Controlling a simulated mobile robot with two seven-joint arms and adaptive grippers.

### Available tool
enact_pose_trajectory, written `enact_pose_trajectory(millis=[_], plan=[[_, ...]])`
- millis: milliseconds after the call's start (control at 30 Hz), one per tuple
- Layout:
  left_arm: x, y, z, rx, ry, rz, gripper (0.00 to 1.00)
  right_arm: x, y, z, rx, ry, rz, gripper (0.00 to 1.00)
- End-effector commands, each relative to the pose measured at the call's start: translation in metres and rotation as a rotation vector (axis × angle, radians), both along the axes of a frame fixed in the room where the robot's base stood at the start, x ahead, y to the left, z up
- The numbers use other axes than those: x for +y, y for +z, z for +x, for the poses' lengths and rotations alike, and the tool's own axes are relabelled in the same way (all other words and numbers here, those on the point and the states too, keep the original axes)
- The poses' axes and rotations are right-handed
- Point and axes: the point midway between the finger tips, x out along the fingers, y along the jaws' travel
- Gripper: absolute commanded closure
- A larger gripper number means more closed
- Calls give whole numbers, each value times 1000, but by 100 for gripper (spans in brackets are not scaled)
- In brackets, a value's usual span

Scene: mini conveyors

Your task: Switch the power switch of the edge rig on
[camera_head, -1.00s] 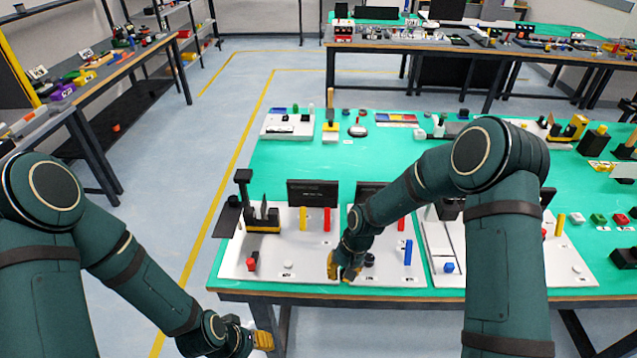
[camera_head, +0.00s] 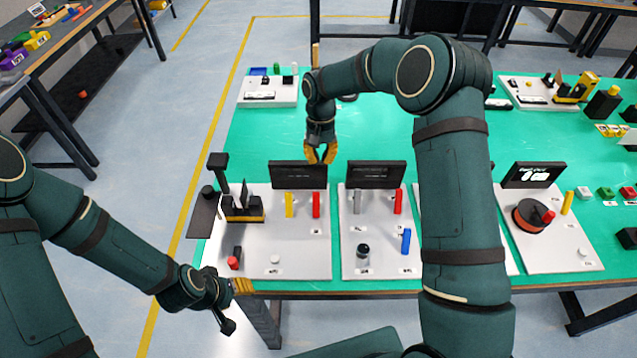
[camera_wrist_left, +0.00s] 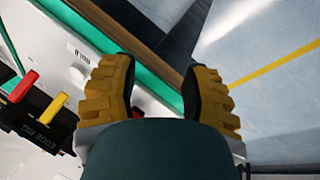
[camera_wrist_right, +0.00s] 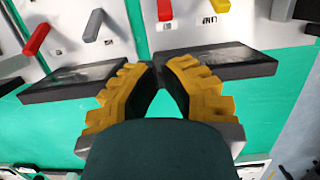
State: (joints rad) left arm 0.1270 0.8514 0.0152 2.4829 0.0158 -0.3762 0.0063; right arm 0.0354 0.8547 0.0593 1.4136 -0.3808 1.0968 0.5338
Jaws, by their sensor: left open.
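The edge rig is the leftmost white board (camera_head: 300,262), with a dark screen (camera_head: 299,175), a yellow post (camera_head: 289,204) and a red post (camera_head: 316,205). Its name shows on the screen's frame in the left wrist view (camera_wrist_left: 42,138). A small red-topped black part (camera_head: 233,263) and a round white button (camera_head: 275,259) sit at its front; I cannot tell which is the power switch. My left gripper (camera_head: 243,286) is open and empty by the front table edge, near the red-topped part. My right gripper (camera_head: 321,154) is behind the screens, fingertips close together, holding nothing visible.
A second board (camera_head: 345,268) with its own dark screen (camera_head: 376,175), blue post (camera_head: 406,241) and black knob (camera_head: 363,252) stands to the right. A black-and-yellow device (camera_head: 243,208) stands at the edge rig's back left. Green mat (camera_head: 250,140) is clear behind it.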

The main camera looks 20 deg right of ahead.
Motion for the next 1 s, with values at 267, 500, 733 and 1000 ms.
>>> enact_pose_trajectory(millis=[267, 500, 733, 1000], plan=[[0, -1, 0, 0, 0, 0, 53, 0, -8, -2, 2, 0, 1, 100], [0, -3, -1, 2, -2, -1, 53, 2, -45, -9, 4, 1, 0, 100], [0, -5, -2, 4, -4, -1, 53, 5, -81, -15, 3, 2, 2, 100], [0, -6, -2, 5, -4, -1, 53, 5, -98, -18, 0, 1, 1, 100]])
